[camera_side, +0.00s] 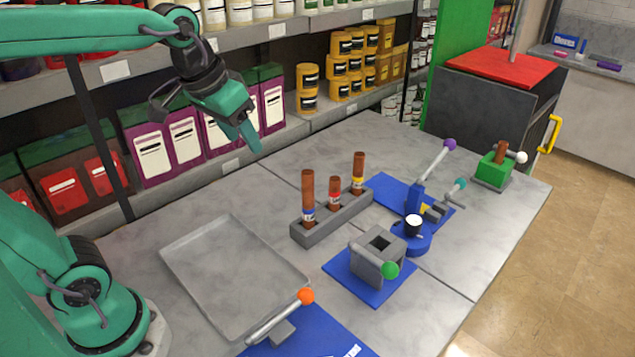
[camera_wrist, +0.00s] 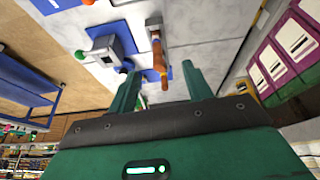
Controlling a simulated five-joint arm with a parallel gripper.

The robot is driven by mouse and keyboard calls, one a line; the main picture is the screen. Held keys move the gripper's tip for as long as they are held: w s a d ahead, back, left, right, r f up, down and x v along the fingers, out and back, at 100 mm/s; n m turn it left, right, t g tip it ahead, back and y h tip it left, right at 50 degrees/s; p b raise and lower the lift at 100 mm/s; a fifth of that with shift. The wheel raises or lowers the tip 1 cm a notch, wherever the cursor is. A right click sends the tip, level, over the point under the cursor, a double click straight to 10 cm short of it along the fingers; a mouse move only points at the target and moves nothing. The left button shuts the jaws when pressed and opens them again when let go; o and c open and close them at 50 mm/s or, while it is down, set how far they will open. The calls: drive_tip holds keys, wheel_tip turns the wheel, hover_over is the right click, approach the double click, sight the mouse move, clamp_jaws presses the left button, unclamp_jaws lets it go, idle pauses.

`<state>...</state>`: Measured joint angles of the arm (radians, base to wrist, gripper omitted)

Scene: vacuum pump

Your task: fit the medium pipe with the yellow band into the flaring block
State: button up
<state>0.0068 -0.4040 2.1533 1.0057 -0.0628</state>
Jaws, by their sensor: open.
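The pipe with the yellow band (camera_side: 358,172) stands upright at the right end of a grey rack (camera_side: 322,226). A taller blue-banded pipe (camera_side: 308,190) and a shorter red-banded pipe (camera_side: 335,190) stand in the same rack. A grey block with a square opening (camera_side: 380,252) and a green-knobbed handle sits on a blue plate in front; it looks like the flaring block, but nothing labels it. My gripper (camera_side: 252,138) is open and empty, raised behind and left of the rack. In the wrist view the rack and overlapping pipes show beyond my open fingers (camera_wrist: 160,86).
An empty grey tray (camera_side: 235,278) lies left of the rack. An orange-knobbed lever (camera_side: 282,318) stands at the front. A blue lever device (camera_side: 415,205) and a green block with a brown upright (camera_side: 494,172) stand to the right. Stocked shelves line the back.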

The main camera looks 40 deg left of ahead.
drive_tip(key=w+r+g, duration=0.1)
drive_tip(key=w, duration=0.8)
drive_tip(key=n+g, duration=0.2)
approach(360, 154)
drive_tip(key=s, duration=0.4)
drive_tip(key=shift+g, duration=0.7)
drive_tip(key=w+f, duration=0.1)
drive_tip(key=f, duration=0.1)
drive_tip(key=w+f, duration=0.4)
drive_tip(key=shift+f, duration=0.25)
drive_tip(key=shift+w+f, duration=0.2)
drive_tip(key=shift+f, duration=0.1)
drive_tip(key=shift+f, duration=1.3)
